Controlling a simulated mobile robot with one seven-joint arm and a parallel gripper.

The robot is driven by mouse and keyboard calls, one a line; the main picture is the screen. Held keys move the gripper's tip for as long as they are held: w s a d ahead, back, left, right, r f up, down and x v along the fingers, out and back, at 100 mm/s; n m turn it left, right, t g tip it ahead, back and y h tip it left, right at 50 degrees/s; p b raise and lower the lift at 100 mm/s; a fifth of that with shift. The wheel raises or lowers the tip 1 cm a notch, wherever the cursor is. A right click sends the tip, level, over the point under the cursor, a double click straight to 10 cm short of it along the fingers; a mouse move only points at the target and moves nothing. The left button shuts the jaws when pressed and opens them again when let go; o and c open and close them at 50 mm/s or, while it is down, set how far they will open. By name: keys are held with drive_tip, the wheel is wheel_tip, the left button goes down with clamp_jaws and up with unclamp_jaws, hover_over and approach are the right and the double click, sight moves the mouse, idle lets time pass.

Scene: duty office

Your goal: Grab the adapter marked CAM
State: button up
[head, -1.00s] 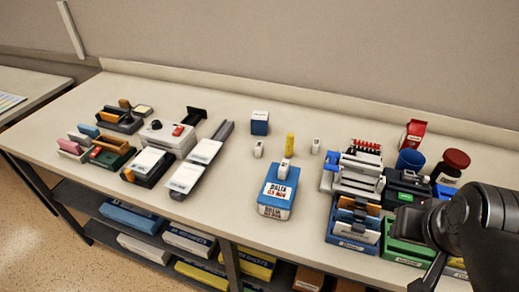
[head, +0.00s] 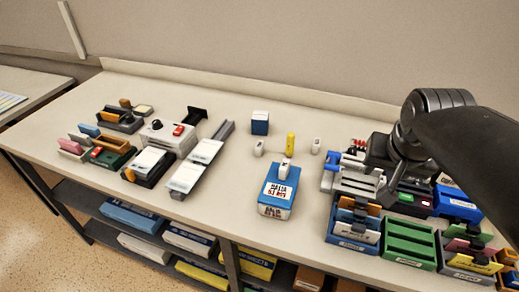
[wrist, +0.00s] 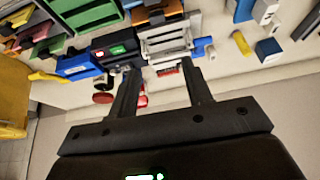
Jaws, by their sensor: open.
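Three small white adapter-like blocks show in the head view. One block (head: 258,148) stands left of a yellow stick, another block (head: 315,145) stands right of it, and a third block (head: 285,166) sits on top of a blue-and-white box (head: 278,195). Their markings are too small to read, so I cannot tell which is CAM. My gripper (wrist: 162,70) is open and empty in the wrist view, pointing toward the rack area. In the head view my arm is above the right part of the table and hides most of the gripper.
A white-and-grey rack (head: 352,182), a green tray (head: 408,238) and file holders crowd the right side. The yellow stick (head: 291,142) and a blue cube (head: 260,123) stand near the small blocks. Bare tabletop surrounds them. Stationery and devices fill the left.

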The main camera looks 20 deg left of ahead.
drive_tip(key=w+a, duration=0.8)
approach(259, 145)
drive_tip(key=shift+n+g, duration=0.3)
drive_tip(key=shift+n, duration=0.1)
drive_tip(key=x, duration=0.5)
drive_tip(key=shift+w+x, duration=0.15)
drive_tip(key=shift+x, duration=1.25)
drive_tip(key=shift+w+x, duration=0.15)
drive_tip(key=shift+x, duration=1.3)
drive_tip(key=shift+r, duration=0.2)
drive_tip(key=shift+c, duration=0.4)
clamp_jaws()
